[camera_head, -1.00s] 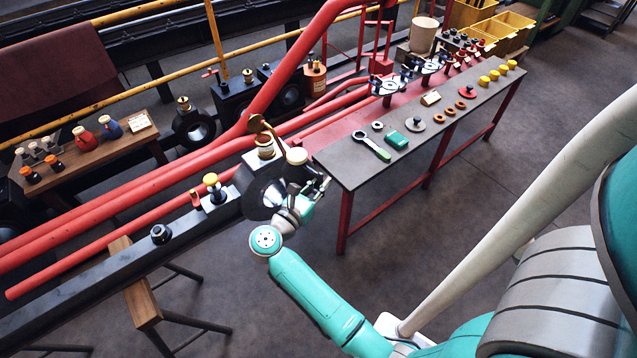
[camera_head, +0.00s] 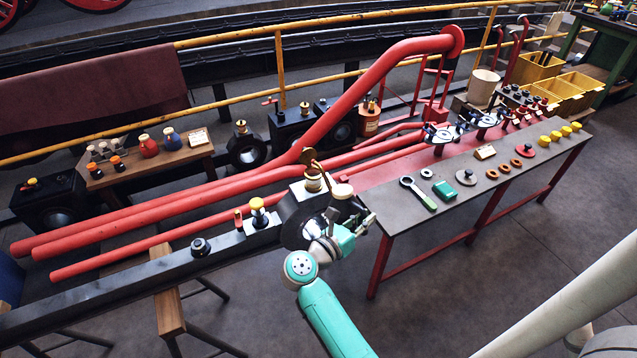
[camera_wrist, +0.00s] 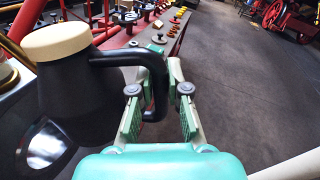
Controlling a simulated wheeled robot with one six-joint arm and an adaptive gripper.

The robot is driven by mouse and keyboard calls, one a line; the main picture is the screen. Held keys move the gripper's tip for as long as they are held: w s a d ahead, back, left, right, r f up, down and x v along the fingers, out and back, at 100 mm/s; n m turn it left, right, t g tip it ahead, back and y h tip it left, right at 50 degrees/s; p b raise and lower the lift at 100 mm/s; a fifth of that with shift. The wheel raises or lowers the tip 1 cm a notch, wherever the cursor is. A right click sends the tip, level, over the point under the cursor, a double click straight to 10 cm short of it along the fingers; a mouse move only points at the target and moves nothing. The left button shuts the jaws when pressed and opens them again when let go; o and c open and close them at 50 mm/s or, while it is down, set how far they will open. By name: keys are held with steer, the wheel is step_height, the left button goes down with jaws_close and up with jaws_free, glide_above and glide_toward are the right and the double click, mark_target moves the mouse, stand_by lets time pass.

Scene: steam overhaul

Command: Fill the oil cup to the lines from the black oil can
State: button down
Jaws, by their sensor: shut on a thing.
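The black oil can (camera_wrist: 92,88) has a cream lid (camera_wrist: 57,42) and a black handle. My gripper (camera_wrist: 158,95) is shut on that handle, with the can to its left in the wrist view. In the head view the cream lid (camera_head: 342,190) shows just right of the oil cup; most of the can's body is hard to make out. The oil cup (camera_head: 313,182) is brass-coloured with its lid raised, on top of a black bearing housing (camera_head: 296,222). The can is beside the cup. The oil level and the lines are too small to see, and no pouring oil is visible.
A long grey-topped bench (camera_head: 400,232) with small parts stands right of my gripper. Thick red pipes (camera_head: 160,212) run behind the housing. A yellow-topped fitting (camera_head: 258,210) stands on the dark beam to the left. Open floor (camera_head: 480,265) lies in front of the bench.

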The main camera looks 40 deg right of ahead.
steer(key=shift+s+a+f, duration=0.15)
steer(key=shift+s+f, duration=0.05)
steer(key=shift+s, duration=0.1)
steer(key=shift+r, duration=0.1)
stand_by(0.3)
steer(key=shift+r+n, duration=0.4)
steer(key=shift+r, duration=0.15)
steer(key=shift+r, duration=0.15)
steer(key=shift+r+n, duration=0.3)
steer(key=shift+r, duration=0.2)
steer(key=shift+r, duration=0.1)
